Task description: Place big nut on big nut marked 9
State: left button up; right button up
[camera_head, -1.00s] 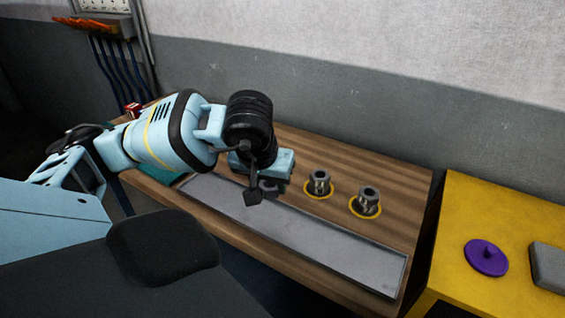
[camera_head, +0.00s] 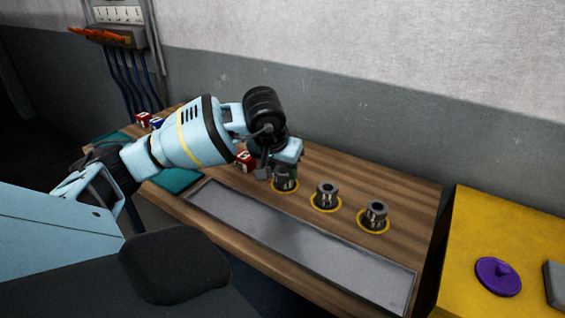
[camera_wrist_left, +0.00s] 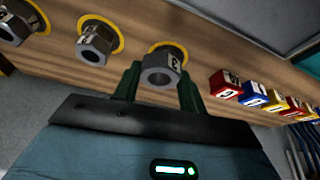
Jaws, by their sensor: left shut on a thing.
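My left gripper (camera_head: 274,172) is shut on a dark grey hexagonal big nut (camera_head: 284,184). The nut stands upright at the leftmost yellow ring on the wooden bench. In the left wrist view the same nut (camera_wrist_left: 161,66) sits between the two dark green fingers (camera_wrist_left: 160,88), with the yellow ring behind it. A mark shows on its side, but I cannot read it surely. Whether it touches anything below is hidden. Two more big nuts, the middle one (camera_head: 326,193) and the right one (camera_head: 375,213), stand upright in yellow rings. My right gripper is not in view.
A shallow grey metal tray (camera_head: 300,246) lies along the bench front. Several coloured cubes, including a red one (camera_wrist_left: 224,84), stand beyond the gripper. A yellow table (camera_head: 480,225) with a purple lidlike disc (camera_head: 498,276) is to the right. A grey wall closes the back.

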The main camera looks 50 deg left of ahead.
aim_at(283, 169)
pick_arm(q)
jog(key=w+a, duration=0.1)
jog(key=w, duration=0.1)
jog(key=w+a, duration=0.1)
jog(key=a, duration=0.1)
jog(key=shift+w+a+f, duration=0.1)
jog(key=shift+w+f, duration=0.1)
jog(key=shift+w, duration=0.15)
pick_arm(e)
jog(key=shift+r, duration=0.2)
pick_arm(q)
jog(key=shift+a, duration=0.1)
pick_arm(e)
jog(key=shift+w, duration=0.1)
pick_arm(q)
jog(key=shift+w+a, duration=0.2)
jog(key=shift+w, duration=0.1)
notch_tip(283, 169, down, 4)
jog(key=shift+r+p, duration=0.25)
jog(key=shift+p, duration=0.25)
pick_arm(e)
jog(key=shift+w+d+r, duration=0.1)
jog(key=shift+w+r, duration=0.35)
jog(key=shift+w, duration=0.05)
